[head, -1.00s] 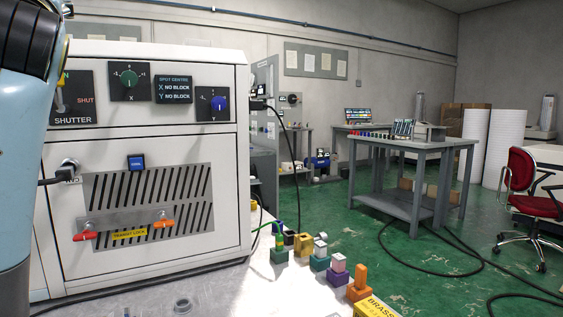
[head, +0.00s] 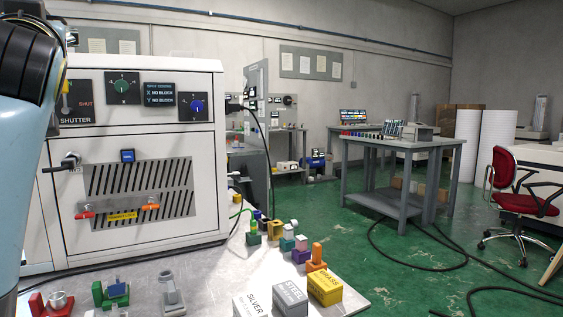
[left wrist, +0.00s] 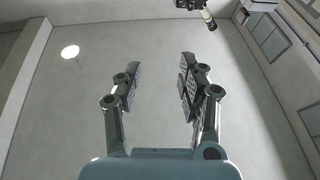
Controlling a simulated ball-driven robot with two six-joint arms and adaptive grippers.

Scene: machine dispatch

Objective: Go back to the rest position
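My left gripper (left wrist: 160,95) shows in the left wrist view with its two fingers apart and nothing between them. My right gripper is in neither view. The white machine (head: 140,235) stands in front of me at the left, with a green knob (head: 122,86), a blue knob (head: 198,106) and a transit lock label (head: 122,216) on its front.
The light bench top (head: 215,285) holds several small coloured blocks (head: 290,244), a silver block (head: 258,300), a grey block (head: 290,297) and a yellow brass block (head: 325,287). A grey table (head: 400,145) and a red chair (head: 520,200) stand beyond. Green floor (head: 400,275) lies open between, with black cables.

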